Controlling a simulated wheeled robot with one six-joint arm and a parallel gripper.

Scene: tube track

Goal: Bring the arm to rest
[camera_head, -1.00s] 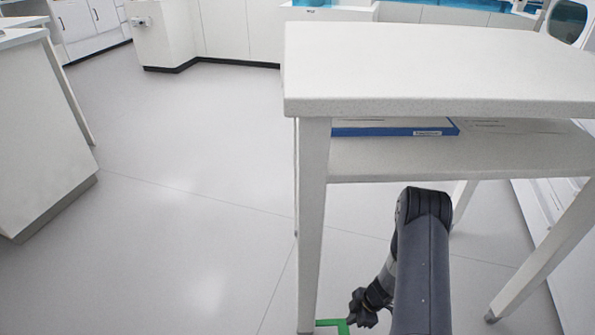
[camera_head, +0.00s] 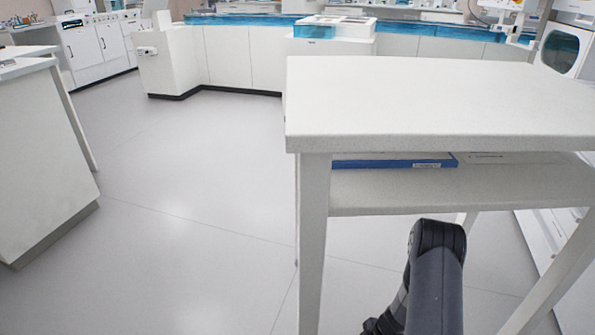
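My dark grey arm rises at the lower right, in front of the white table (camera_head: 440,100). Its upper bend stands below the table's lower shelf. My gripper is out of view below the bottom edge, hidden with the end of the arm. Whether it is open or shut, or holds anything, does not show.
A blue flat item (camera_head: 392,163) lies on the table's lower shelf (camera_head: 450,192). A white counter (camera_head: 45,150) stands at the left. Open grey floor (camera_head: 190,190) lies between them. White cabinets (camera_head: 235,58) with blue tops line the back.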

